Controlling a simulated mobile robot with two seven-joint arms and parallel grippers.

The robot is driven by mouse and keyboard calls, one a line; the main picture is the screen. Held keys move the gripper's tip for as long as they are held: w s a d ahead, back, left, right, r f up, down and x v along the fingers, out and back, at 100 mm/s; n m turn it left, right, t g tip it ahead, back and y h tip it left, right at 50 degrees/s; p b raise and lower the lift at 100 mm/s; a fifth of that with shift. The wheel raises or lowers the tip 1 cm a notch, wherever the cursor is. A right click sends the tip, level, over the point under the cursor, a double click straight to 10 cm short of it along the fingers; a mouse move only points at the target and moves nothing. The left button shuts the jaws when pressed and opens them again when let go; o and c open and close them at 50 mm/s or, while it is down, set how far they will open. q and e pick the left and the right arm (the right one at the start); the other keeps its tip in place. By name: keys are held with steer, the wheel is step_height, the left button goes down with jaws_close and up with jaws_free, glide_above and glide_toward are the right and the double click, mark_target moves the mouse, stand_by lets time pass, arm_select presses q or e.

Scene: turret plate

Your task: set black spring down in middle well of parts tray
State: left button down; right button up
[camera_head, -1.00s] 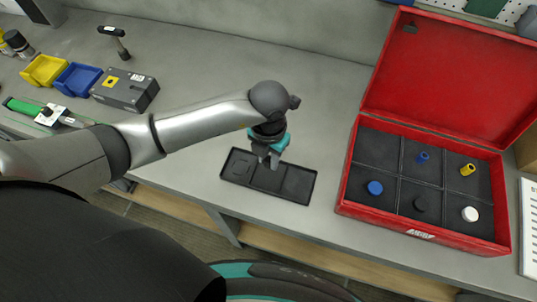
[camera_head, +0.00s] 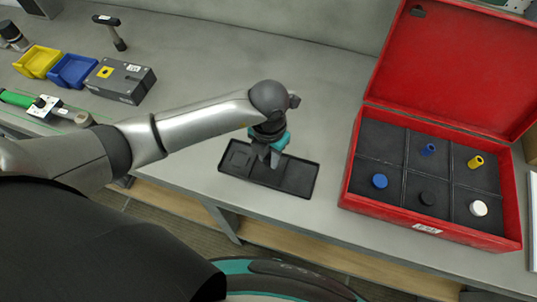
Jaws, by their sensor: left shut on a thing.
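The black parts tray (camera_head: 301,178) lies flat on the grey workbench, with its wells in a row from left to right. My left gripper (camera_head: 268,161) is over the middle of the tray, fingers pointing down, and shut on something. The black spring is not distinguishable; it is dark against the dark tray and the fingers cover that spot. I cannot tell whether the fingertips touch the tray floor. My right gripper is not in view.
An open red case (camera_head: 433,229) with blue, yellow, black and white parts in its compartments stands to the right. A yellow bin (camera_head: 37,62), a blue bin (camera_head: 73,71), a grey box (camera_head: 120,80) and a hammer (camera_head: 110,32) are at the left. The bench behind the tray is clear.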

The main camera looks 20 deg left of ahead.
arm_select(q)
steer(key=shift+f, duration=0.2)
steer(key=shift+f+b, duration=0.6)
steer(key=shift+b, duration=0.1)
steer(key=shift+f+b, duration=0.55)
steer(key=shift+f, duration=0.15)
stand_by(1.1)
steer(key=c, duration=0.6)
jaws_free()
step_height(320, 180, up, 15)
steer(key=shift+r, duration=0.15)
steer(key=shift+s, duration=0.1)
stand_by(0.4)
